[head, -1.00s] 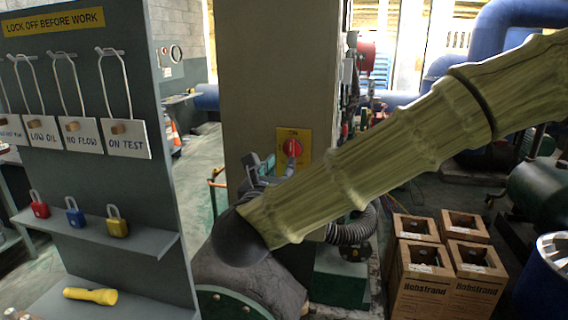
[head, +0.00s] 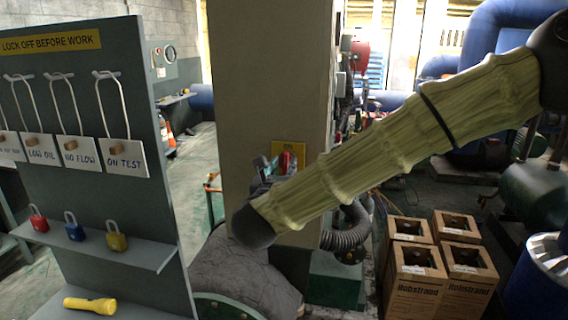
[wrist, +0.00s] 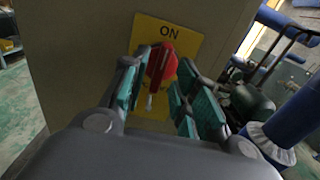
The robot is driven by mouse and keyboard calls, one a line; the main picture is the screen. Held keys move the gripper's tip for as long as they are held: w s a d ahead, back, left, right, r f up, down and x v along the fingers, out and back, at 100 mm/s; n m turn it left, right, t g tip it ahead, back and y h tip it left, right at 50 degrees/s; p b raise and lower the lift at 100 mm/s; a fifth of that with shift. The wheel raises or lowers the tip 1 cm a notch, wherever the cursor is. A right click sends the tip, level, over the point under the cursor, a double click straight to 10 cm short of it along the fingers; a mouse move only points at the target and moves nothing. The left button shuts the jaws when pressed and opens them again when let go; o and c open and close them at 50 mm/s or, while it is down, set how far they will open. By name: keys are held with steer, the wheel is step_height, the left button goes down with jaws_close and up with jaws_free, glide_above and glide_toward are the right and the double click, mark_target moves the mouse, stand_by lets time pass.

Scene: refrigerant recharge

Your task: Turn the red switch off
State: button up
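The red switch (wrist: 161,64) is a round red knob on a yellow plate (wrist: 195,42) fixed to a pillar. The word ON shows above it in the wrist view. In the head view the red switch (head: 287,161) is partly hidden by my gripper (head: 275,166) and arm. In the wrist view my gripper (wrist: 160,95) is open, with its teal-padded fingers apart on either side of the knob. The knob shows between the fingertips; I cannot tell whether they touch it.
A grey lockout board (head: 95,190) with hanging tags, padlocks and a yellow flashlight (head: 90,305) stands at the left. Open cardboard boxes (head: 417,290) sit on the floor at the right. The pillar (head: 265,80) is directly behind the switch.

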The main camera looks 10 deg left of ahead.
steer(key=shift+w, duration=0.35)
jaws_close()
